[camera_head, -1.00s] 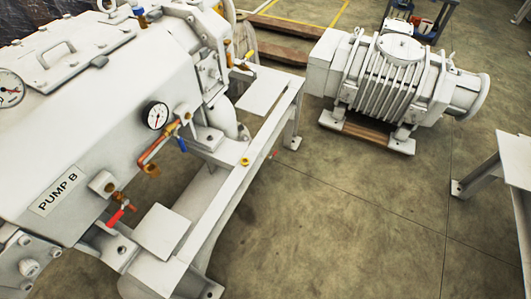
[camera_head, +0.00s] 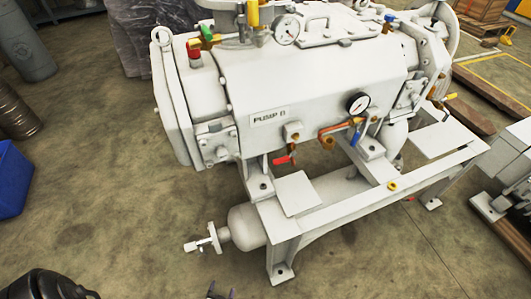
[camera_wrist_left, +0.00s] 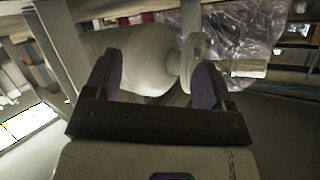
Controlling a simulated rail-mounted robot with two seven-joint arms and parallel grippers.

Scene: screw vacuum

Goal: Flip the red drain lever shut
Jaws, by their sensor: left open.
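The red drain lever (camera_head: 284,160) sits on a small valve at the lower front of the white pump body, below the "PUMP 8" label (camera_head: 268,116). It points sideways to the left. My left gripper (camera_head: 220,294) only just shows at the bottom edge of the head view, well below and in front of the lever and not touching it. In the left wrist view my left gripper (camera_wrist_left: 157,75) is open, with two dark purple fingers apart. A pale rounded tank (camera_wrist_left: 135,50) shows beyond the fingers. The lever cannot be made out there. My right gripper is not in view.
A white frame (camera_head: 330,211) carries the pump. A tank with a flanged end (camera_head: 248,226) sticks out low at the left of the frame.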

